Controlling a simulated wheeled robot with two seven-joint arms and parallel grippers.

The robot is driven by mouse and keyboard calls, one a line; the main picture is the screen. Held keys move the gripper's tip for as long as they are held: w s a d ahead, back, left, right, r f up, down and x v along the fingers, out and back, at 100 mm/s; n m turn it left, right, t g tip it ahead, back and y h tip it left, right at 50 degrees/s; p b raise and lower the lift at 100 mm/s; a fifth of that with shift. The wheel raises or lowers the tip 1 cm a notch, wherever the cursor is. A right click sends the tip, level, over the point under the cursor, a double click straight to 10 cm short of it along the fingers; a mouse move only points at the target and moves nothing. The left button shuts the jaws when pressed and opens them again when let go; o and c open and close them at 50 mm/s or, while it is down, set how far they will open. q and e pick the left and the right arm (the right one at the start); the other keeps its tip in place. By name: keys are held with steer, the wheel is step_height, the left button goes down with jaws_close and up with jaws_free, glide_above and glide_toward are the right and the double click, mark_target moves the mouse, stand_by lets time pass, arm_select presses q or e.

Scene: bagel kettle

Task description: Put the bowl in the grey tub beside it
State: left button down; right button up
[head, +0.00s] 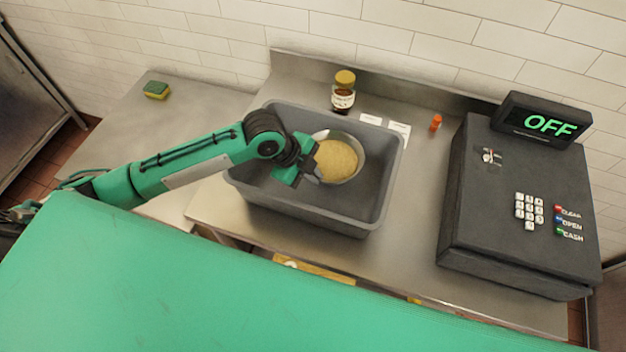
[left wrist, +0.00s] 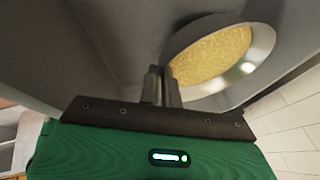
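The metal bowl (head: 357,172), filled with a yellow grainy food, is within the outline of the grey tub (head: 318,222), toward its back right. I cannot tell whether it rests on the tub's floor or hangs above it. My left gripper (head: 309,174) reaches into the tub from the left, at the bowl's left side. In the left wrist view its two fingers (left wrist: 163,80) are close together at the rim of the bowl (left wrist: 240,77) and seem to pinch it. The tub's grey walls surround them there. My right gripper is not shown.
A jar with a yellow lid (head: 343,92) stands behind the tub. White cards (head: 399,129) and a small orange bottle (head: 436,123) are to its right. A black cash register (head: 515,205) stands at the right. A sponge (head: 156,90) lies on the left counter.

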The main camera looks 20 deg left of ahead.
arm_select(q)
step_height(320, 180, down, 3)
steer(key=shift+f+p, duration=0.15)
steer(key=shift+p, duration=0.25)
steer(key=shift+f, duration=0.25)
steer(key=c, duration=2)
jaws_free()
steer(key=shift+f, duration=0.15)
steer(key=shift+c, duration=0.2)
steer(key=o, duration=0.4)
steer(key=shift+c, duration=0.2)
steer(key=shift+o, duration=0.3)
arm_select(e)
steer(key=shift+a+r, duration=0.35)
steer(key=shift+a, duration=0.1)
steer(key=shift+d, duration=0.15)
